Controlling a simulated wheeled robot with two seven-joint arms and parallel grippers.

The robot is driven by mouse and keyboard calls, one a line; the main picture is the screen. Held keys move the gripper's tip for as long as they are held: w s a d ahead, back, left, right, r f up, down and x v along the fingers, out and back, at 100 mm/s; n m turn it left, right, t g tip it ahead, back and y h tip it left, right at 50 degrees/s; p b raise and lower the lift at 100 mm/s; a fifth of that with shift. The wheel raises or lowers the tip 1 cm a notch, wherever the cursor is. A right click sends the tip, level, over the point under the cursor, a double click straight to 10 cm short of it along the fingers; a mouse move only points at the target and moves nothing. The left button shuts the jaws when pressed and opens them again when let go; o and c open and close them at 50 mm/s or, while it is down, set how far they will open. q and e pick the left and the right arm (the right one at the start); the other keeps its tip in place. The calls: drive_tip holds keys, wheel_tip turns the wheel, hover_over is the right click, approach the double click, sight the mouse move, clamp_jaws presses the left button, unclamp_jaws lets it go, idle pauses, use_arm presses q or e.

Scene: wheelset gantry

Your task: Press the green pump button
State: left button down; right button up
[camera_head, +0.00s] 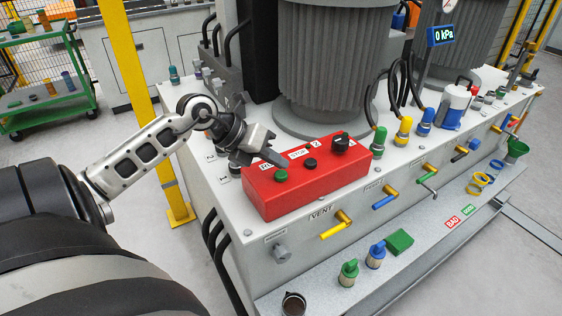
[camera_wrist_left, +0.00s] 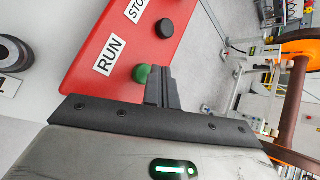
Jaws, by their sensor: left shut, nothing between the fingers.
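The green pump button (camera_head: 281,175) is on top of a red control box (camera_head: 305,187), at its near left corner. In the left wrist view the green button (camera_wrist_left: 142,73) sits beside the RUN label (camera_wrist_left: 112,53). My left gripper (camera_head: 279,161) is shut and empty, with its fingertips just above and behind the button in the head view. In the left wrist view the shut fingers (camera_wrist_left: 160,88) are right beside the button; I cannot tell whether they touch it. A black button (camera_head: 310,163) by the STOP label is next to it. My right gripper is not in view.
A black knob (camera_head: 340,143) stands on the box's far end. Green, yellow and blue hose connectors (camera_head: 403,131) stand to the right. Coloured valve handles (camera_head: 336,229) stick out of the front face. The gauge display (camera_head: 444,35) reads 0 kPa. A yellow post (camera_head: 140,90) stands left of the bench.

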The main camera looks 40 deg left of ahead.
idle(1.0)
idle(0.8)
use_arm(q)
drive_tip(key=shift+f, duration=0.2)
drive_tip(key=shift+f+b, duration=0.25)
drive_tip(key=shift+b, duration=0.05)
drive_tip(key=shift+f, duration=0.15)
idle(0.4)
